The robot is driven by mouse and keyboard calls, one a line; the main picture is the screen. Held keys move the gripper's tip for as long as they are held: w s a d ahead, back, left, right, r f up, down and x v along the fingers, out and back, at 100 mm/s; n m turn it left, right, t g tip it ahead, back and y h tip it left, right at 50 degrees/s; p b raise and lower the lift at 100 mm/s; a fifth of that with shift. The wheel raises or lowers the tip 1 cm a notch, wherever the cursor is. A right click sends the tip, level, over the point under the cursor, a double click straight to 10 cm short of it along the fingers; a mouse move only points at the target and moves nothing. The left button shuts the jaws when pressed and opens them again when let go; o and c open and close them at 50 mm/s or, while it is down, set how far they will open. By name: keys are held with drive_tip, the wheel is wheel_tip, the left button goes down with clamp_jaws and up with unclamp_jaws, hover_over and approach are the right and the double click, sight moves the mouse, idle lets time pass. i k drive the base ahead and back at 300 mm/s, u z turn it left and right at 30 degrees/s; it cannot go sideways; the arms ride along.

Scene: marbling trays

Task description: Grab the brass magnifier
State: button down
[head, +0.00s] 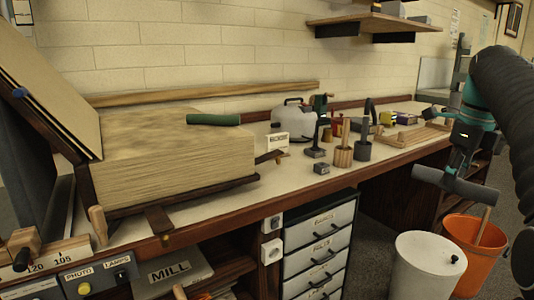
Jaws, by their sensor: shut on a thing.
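My gripper (460,168) hangs at the end of my dark arm on the right, in front of the bench's far end and above the bins. It is shut on a grey bar-like thing (432,178), which lies tilted across its lower end. The fingertips are small and dark here, so the exact hold is hard to see. I cannot pick out a brass magnifier for certain. Small objects stand close together on the bench (240,202), and some partly hide others.
A white bin (424,268) and orange bin (468,270) stand below my gripper.

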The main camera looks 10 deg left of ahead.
sight(327, 136)
drive_tip(key=z, duration=1.7)
drive_tip(key=i, duration=1.8)
drive_tip(key=u, duration=3.2)
drive_tip(key=i, duration=1.45)
drive_tip(key=u, duration=0.05)
